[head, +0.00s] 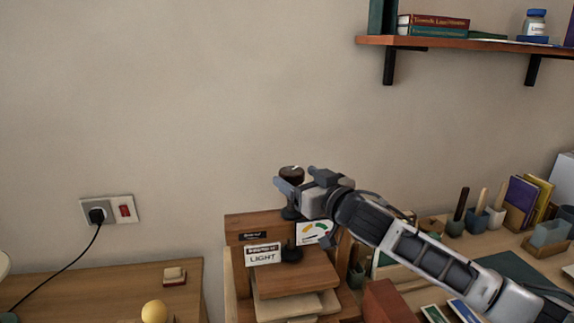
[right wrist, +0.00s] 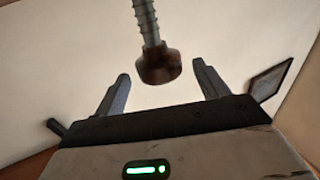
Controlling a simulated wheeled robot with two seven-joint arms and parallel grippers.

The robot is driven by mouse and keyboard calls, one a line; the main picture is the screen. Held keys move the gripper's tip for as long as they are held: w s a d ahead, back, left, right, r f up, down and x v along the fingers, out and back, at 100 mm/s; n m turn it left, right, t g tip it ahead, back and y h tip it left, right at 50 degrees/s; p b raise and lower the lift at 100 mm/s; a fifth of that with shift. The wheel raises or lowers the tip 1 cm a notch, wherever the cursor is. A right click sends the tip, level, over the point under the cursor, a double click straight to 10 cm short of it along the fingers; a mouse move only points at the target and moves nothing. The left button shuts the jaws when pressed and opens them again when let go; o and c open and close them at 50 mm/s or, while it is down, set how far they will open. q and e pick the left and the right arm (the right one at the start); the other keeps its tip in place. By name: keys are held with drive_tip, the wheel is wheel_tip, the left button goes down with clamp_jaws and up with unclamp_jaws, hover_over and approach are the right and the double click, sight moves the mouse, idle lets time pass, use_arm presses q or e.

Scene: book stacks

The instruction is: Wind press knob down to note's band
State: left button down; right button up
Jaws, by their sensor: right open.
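The press (head: 238,222) is a wooden stand with a dark screw and a round dark brown knob (head: 291,173) on top. In the right wrist view the knob (right wrist: 158,66) hangs on its threaded screw between my spread fingers, with a gap on each side. My right gripper (head: 295,177) is open at the knob's height; it also shows in the right wrist view (right wrist: 163,88). A white note (head: 263,254) on the press reads "LIGHT"; its upper line is too small to read. A dial with coloured bands (head: 314,232) is beside it, partly behind my wrist. My left gripper is out of view.
A wall shelf (head: 455,43) holding books and a jar is at upper right. The desk at right holds several pots, books and trays. A wooden table (head: 105,290) with a yellow ball (head: 154,311) is at left, below a wall socket (head: 109,210). The wall above the press is clear.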

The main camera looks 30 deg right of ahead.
sight(287, 168)
drive_tip(key=w, duration=0.3)
drive_tip(key=w+p, duration=0.1)
drive_tip(key=w, duration=0.1)
drive_tip(key=shift+a, duration=0.35)
drive_tip(key=c, duration=1)
